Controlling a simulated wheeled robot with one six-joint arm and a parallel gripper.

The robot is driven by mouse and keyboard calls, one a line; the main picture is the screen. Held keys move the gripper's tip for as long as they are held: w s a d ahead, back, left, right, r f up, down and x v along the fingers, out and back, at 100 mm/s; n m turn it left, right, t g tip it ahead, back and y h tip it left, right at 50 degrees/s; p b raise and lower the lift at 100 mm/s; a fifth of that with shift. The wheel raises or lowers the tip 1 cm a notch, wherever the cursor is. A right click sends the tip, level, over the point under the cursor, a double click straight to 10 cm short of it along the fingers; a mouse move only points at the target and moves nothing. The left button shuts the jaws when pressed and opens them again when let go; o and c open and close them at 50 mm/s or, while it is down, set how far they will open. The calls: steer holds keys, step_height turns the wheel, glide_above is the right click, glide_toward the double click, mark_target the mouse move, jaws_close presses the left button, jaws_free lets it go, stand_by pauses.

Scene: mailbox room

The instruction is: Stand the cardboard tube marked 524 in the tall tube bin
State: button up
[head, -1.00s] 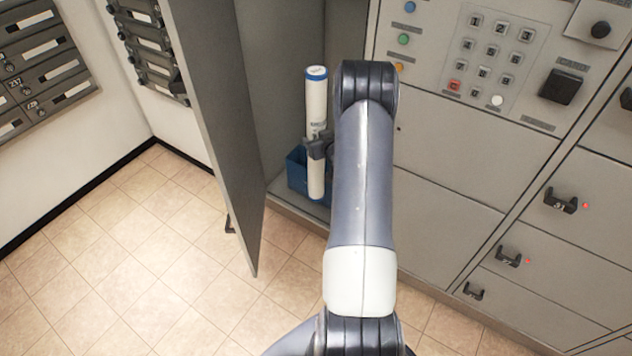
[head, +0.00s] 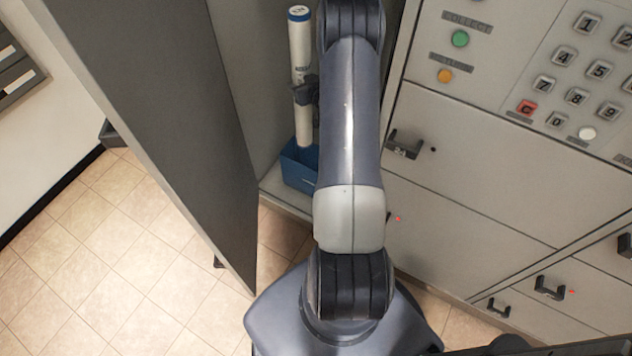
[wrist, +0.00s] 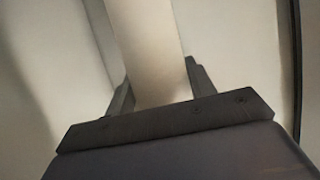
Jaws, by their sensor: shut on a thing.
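A white cardboard tube (head: 301,60) with a blue-rimmed top end stands nearly upright inside the open locker in the head view. The number on the tube is too small to read. The wrist view also shows the tube (wrist: 147,45) between the two dark fingers of my gripper (wrist: 160,90). A blue bin (head: 296,172) stands on the locker floor under the tube, partly hidden by my arm. The tube's lower end is at the bin's back rim; I cannot tell whether it is inside or behind it.
The open grey locker door (head: 165,120) hangs to the left of my arm. A panel with a keypad (head: 580,85) and closed locker doors (head: 450,190) with handles fill the right. Tiled floor (head: 100,270) is clear at the lower left.

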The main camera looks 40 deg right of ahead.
steer(key=b, duration=1.8)
glide_above(309, 146)
steer(key=w, duration=0.4)
steer(key=f, duration=1.8)
steer(key=shift+s+d+f, duration=0.1)
steer(key=shift+d+f, duration=0.2)
steer(key=shift+d, duration=0.1)
step_height(309, 146, down, 10)
steer(key=b, duration=0.3)
steer(key=shift+b, duration=0.4)
steer(key=shift+f, duration=0.1)
steer(key=shift+f, duration=0.15)
steer(key=o, duration=1.1)
steer(key=shift+o, duration=0.2)
steer(key=shift+s+r, duration=0.1)
steer(key=shift+r, duration=0.2)
steer(key=p+v, duration=0.2)
steer(key=v, duration=0.5)
steer(key=shift+s, duration=0.15)
